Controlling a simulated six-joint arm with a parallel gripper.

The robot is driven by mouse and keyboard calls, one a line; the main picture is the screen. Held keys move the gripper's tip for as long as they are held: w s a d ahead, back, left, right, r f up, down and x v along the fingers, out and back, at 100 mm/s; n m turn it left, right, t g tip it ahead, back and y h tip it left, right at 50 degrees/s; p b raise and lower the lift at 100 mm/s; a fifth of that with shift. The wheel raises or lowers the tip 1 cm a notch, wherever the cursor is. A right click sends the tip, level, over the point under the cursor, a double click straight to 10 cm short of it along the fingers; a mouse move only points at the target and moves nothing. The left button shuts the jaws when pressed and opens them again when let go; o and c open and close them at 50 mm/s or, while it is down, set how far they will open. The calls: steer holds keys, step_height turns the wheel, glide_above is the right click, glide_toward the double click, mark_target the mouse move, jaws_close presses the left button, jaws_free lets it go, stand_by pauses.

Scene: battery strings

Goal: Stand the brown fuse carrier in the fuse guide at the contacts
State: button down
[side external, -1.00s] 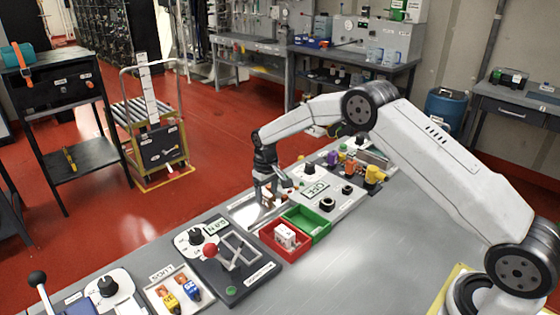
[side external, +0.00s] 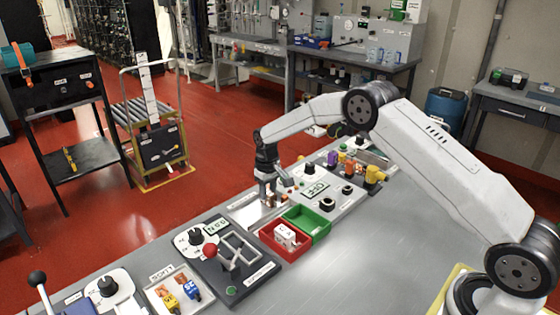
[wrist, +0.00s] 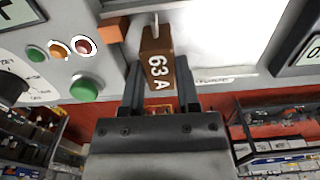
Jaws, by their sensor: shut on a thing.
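The brown fuse carrier (wrist: 158,68), marked 63 A, is held between the two fingers of my gripper (wrist: 160,92) in the wrist view. In the side view my gripper (side external: 268,198) points down just above the pale panel behind the red bin; the carrier is too small there to make out clearly. In the wrist view a thin metal piece (wrist: 155,24) shows at the carrier's far end, and an orange-brown block (wrist: 113,30) lies just left of it. I cannot tell whether the carrier touches either, and the fuse guide is not clearly recognisable.
A red bin (side external: 264,238) holding white blocks and a green bin (side external: 322,228) stand close in front of my gripper. A lever panel (side external: 215,278) is to the left. Panels with knobs and coloured connectors run along the right. The bench front is clear.

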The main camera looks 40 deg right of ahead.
steer(key=shift+d, duration=1.35)
steer(key=shift+c, duration=1.3)
jaws_free()
step_height(320, 180, up, 8)
